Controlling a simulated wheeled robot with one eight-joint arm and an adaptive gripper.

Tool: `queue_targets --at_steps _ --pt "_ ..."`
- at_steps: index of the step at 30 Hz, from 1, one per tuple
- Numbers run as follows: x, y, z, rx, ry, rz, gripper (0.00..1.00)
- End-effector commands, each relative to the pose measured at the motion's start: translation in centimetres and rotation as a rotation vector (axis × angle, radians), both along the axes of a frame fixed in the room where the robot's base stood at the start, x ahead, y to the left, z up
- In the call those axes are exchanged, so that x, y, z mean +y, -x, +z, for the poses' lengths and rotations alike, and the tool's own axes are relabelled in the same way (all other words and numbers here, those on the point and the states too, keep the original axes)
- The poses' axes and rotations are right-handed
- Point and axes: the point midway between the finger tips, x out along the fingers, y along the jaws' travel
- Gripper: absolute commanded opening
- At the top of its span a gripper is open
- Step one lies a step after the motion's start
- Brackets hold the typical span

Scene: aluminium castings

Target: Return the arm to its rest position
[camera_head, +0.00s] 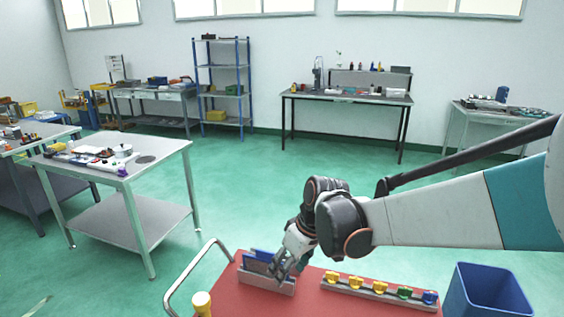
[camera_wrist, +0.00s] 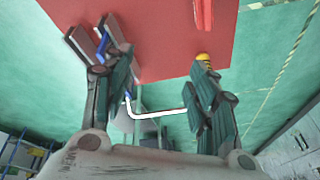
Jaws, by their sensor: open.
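My arm reaches in from the right in the head view, and my gripper (camera_head: 281,270) points down over the left part of a red-topped surface (camera_head: 312,304). In the wrist view my gripper (camera_wrist: 152,68) has its two dark fingers spread wide, with nothing held between them. A slotted grey holder with blue plates (camera_head: 254,261) is right beside the fingertips. The fingers hide part of it, and I cannot tell whether they touch it. The holder also shows by the left finger in the wrist view (camera_wrist: 84,42).
A rack (camera_head: 345,288) with yellow, green and blue knobs lies on the red top. A blue bin (camera_head: 487,290) stands at the right. Green floor beyond is clear up to the tables.

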Motion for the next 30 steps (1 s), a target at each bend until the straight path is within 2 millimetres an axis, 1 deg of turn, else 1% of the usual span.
queue_targets --at_steps 1,5,8,15,22,30 --pt "-1.0 0.3 1.1 -0.007 -0.009 -0.045 0.53" --pt "-3.0 1.7 2.5 -0.031 -0.009 -0.127 0.53" --pt "-4.7 3.1 3.5 -0.054 -0.002 -0.190 0.53" --pt "-9.1 7.4 5.5 -0.119 0.005 -0.359 0.53" --pt "-12.7 11.7 6.1 -0.184 0.003 -0.513 0.53" --pt "-16.3 16.4 5.4 -0.262 -0.007 -0.678 0.53"
